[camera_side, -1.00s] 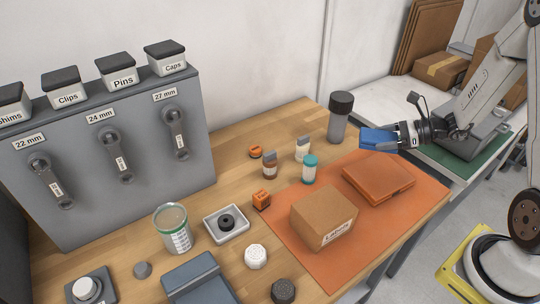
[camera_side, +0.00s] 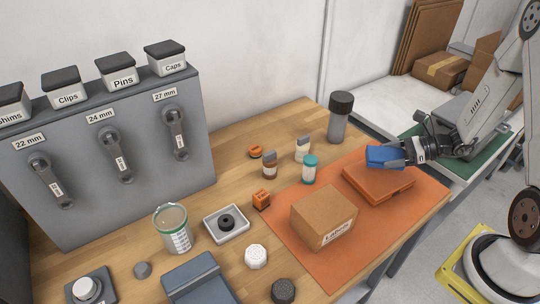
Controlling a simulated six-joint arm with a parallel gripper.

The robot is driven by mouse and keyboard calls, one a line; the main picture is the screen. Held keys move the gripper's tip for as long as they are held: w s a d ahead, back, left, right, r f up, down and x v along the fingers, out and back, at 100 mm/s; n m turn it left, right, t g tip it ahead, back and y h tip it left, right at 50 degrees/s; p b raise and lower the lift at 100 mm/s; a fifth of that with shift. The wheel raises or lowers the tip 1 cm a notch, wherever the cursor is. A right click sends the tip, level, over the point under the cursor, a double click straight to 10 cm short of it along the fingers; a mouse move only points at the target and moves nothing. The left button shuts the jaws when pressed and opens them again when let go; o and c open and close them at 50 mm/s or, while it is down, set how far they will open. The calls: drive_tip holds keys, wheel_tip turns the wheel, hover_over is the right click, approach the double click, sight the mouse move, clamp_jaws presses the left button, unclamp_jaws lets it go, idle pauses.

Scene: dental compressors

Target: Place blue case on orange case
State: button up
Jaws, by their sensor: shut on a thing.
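The blue case (camera_side: 382,156) is held in my gripper (camera_side: 392,160), whose jaws are shut on it. The orange case (camera_side: 376,186) lies flat on the orange mat (camera_side: 428,195). The blue case is over the far part of the orange case in the picture and hides some of its top. Whether the two cases touch is hard to tell from this one view.
A cardboard box (camera_side: 322,217) labelled Labels stands left of the orange case. A dark-capped grey bottle (camera_side: 339,120) stands behind. Small bottles, including a teal-capped one (camera_side: 309,170), stand to the left. A grey wrench panel (camera_side: 110,150) is at far left.

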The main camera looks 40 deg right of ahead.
sight(384, 174)
drive_tip(key=shift+f, duration=0.3)
drive_tip(key=shift+f, duration=1.75)
drive_tip(key=shift+f, duration=0.15)
drive_tip(key=o, duration=1)
drive_tip(key=shift+c, duration=0.2)
drive_tip(key=shift+r, duration=0.2)
drive_tip(key=shift+v, duration=3.75)
